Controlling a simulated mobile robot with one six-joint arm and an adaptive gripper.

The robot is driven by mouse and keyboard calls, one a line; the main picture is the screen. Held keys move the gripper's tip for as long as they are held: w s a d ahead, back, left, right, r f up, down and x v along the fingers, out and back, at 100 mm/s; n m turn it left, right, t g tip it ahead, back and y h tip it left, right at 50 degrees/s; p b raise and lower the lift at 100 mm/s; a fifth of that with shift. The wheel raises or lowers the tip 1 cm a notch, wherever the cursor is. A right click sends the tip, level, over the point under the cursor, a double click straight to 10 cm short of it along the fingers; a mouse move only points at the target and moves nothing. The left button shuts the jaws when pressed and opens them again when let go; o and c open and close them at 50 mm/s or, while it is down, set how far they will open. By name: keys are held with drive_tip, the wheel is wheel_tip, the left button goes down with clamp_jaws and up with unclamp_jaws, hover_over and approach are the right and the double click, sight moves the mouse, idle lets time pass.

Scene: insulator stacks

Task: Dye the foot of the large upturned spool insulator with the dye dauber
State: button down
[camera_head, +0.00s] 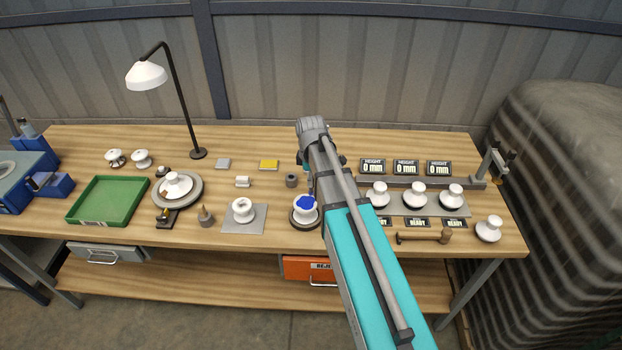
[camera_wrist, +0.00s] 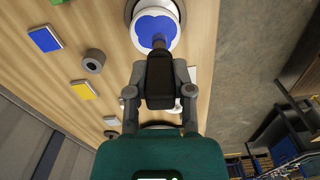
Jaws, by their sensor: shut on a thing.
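The large upturned spool insulator (camera_head: 305,213) is white and stands on a dark round base near the table's front, left of my arm. Its upturned foot (camera_wrist: 150,28) carries an uneven blue patch that covers most of the top and leaves a white rim. My gripper (camera_wrist: 160,88) is shut on the dark dye dauber (camera_wrist: 160,70). The dauber's tip overlaps the near edge of the blue patch in the wrist view; I cannot tell whether it touches. In the head view my arm hides the gripper and dauber.
A grey cup (camera_head: 291,180) and a yellow pad (camera_head: 268,165) lie behind and left. Another white spool (camera_head: 243,204) stands on a grey mat (camera_head: 259,224). To the right are several white insulators on a grey strip (camera_head: 466,212) and a hammer (camera_head: 425,238).

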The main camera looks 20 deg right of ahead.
drive_tip(key=shift+r, duration=0.35)
drive_tip(key=shift+r+p, duration=1.5)
drive_tip(key=shift+p, duration=0.1)
drive_tip(key=shift+f, duration=0.1)
drive_tip(key=shift+w+f+b, duration=0.25)
drive_tip(key=shift+w+b, duration=0.1)
drive_tip(key=shift+w, duration=0.25)
drive_tip(key=shift+w+d+f, duration=0.25)
drive_tip(key=shift+w+d, duration=0.1)
drive_tip(key=shift+w, duration=0.25)
drive_tip(key=shift+b, duration=0.3)
